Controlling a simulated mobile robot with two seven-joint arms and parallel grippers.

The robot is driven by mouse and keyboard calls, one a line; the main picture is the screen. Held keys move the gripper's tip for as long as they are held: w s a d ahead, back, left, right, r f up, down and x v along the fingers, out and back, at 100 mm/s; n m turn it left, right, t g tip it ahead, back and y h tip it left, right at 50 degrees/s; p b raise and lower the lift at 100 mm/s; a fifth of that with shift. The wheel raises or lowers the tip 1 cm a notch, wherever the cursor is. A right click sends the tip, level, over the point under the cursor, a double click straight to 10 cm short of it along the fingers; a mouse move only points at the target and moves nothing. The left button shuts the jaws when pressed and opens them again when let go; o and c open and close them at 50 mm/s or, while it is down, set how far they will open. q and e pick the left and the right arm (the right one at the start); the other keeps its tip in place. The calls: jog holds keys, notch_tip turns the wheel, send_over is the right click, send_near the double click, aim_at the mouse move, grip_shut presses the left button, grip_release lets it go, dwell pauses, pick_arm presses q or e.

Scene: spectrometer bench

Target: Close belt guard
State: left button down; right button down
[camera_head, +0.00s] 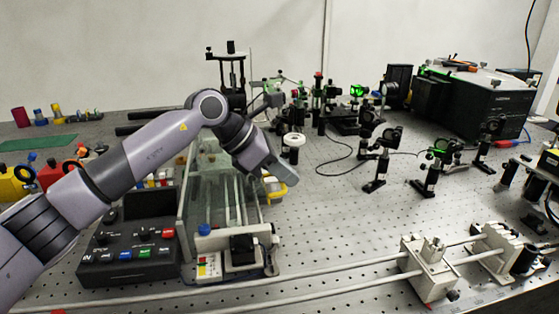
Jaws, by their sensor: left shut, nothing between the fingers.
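The belt guard looks like a clear panel (188,205) standing upright along the left side of a small rail mechanism (240,252) at the bench's front left. The mechanism's long rods show through and beside it. My left arm reaches over the panel from the left. My left gripper (282,196) is shut and empty, pointing down to the right at the right side of the mechanism, by a yellow part (275,190). Whether it touches anything is hard to tell. My arm hides the panel's upper far part. My right gripper is not in view.
A black control box (130,255) with coloured buttons stands left of the mechanism. Long rails with white carriages (428,268) cross the front. Several optical mounts (380,155) and a large black instrument (470,105) stand behind right. The perforated bench (335,215) right of my gripper is clear.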

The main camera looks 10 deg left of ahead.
pick_arm(q)
jog(key=shift+d+f, duration=0.1)
jog(key=shift+f, duration=0.6)
